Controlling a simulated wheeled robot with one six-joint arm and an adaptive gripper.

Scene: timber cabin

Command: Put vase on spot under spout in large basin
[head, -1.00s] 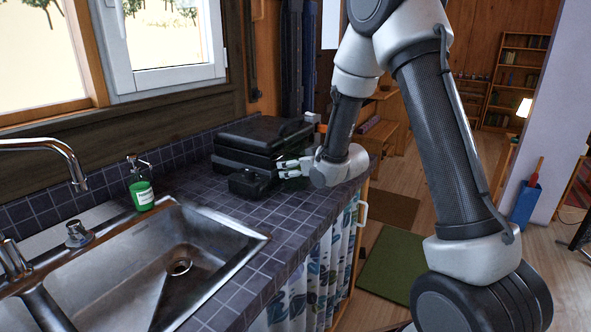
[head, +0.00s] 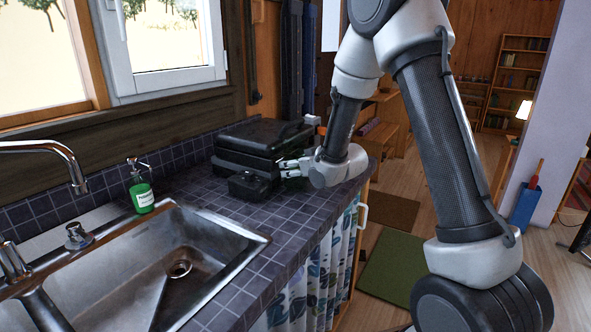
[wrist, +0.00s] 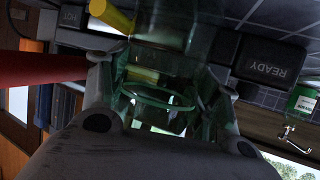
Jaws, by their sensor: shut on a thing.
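A see-through green glass vase (wrist: 160,98) is between my fingers in the wrist view, with its round rim towards the camera. My gripper (head: 288,170) is shut on it, over the far end of the tiled counter. In the head view the vase is too clear and too covered to make out well. The large basin (head: 215,232) is the steel sink at the lower left, well left of my gripper. Its curved spout (head: 75,178) hangs over the left part. I cannot make out a marked spot under it.
A black box (head: 250,185) marked READY and a stacked black appliance (head: 262,138) stand close beside my gripper. A green soap bottle (head: 143,197) stands behind the basin. A red cylinder (wrist: 45,69) and a yellow one (wrist: 112,16) are near my gripper. Counter tiles near the basin are clear.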

